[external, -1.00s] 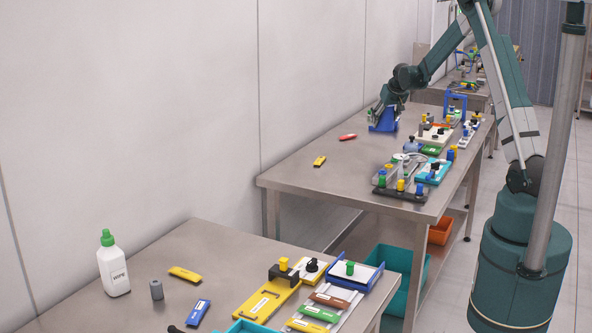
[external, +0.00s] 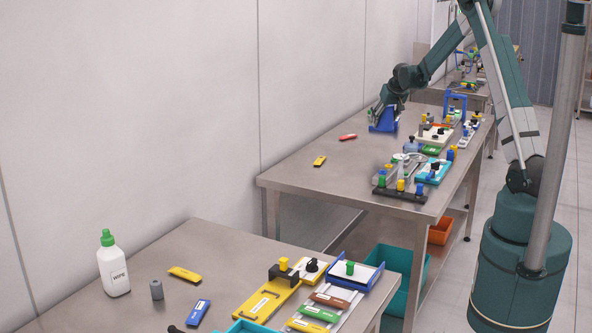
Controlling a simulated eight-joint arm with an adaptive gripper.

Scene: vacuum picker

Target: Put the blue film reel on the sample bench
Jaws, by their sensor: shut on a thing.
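My gripper (external: 383,110) is at the far left part of the middle steel bench (external: 300,180), close to the wall, pointing down. It is shut on a blue thing, which I take to be the blue film reel (external: 383,125). The reel is small in this view and partly covered by the gripper, so its exact shape is hard to tell. It is at or just above the bench top; I cannot tell whether it touches. I cannot tell from this view which bench is the sample bench.
A red piece (external: 348,137) and a yellow piece (external: 319,161) lie left of my gripper. Several trays and fixtures crowd the bench's right side, with a blue frame (external: 456,105) behind. The near bench (external: 205,235) holds a white bottle (external: 113,268). The middle bench's front left is clear.

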